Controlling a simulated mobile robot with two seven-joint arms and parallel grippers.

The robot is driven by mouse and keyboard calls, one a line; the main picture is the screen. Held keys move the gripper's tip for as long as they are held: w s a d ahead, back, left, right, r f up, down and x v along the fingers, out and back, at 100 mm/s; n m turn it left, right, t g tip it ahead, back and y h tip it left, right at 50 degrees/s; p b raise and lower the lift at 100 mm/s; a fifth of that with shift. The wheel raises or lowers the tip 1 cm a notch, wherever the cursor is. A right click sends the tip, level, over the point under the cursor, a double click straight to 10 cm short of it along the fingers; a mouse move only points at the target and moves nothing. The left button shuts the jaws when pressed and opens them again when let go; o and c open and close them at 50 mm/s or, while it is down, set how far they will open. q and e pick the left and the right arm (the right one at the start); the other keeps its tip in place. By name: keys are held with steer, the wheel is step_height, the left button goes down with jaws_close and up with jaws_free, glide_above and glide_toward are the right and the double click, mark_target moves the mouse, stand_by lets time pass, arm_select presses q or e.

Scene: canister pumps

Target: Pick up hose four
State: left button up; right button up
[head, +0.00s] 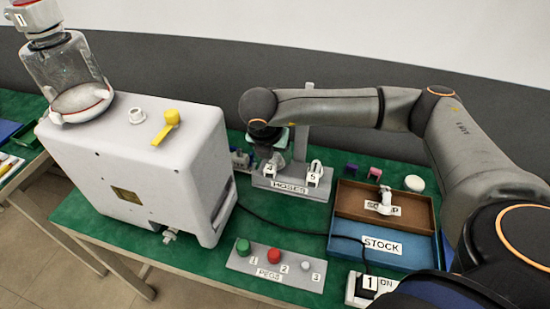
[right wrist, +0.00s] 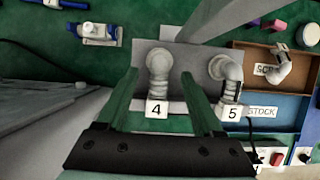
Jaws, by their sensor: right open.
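Hose four is a white ribbed elbow (right wrist: 158,72) standing at the grey hose rack (right wrist: 185,58), above a label with a 4. In the head view hose four (head: 269,168) is partly hidden under my right gripper (head: 266,146). In the right wrist view the green fingers of my right gripper (right wrist: 160,84) are apart, one on each side of hose four, with nothing clamped. Whether either finger touches it I cannot tell. Hose five (right wrist: 230,72) stands to its right on the rack. My left gripper is not in view.
A wooden scrap tray (head: 345,190) holding a white elbow and a blue stock tray (head: 390,257) lie right of the rack. A peg board (head: 240,262) is in front. A large white pump (head: 190,165) stands left. A switch box (head: 360,285) is at front right.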

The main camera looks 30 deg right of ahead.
steer(key=shift+w+f, duration=0.1)
steer(key=shift+f, duration=0.3)
jaws_close()
stand_by(0.4)
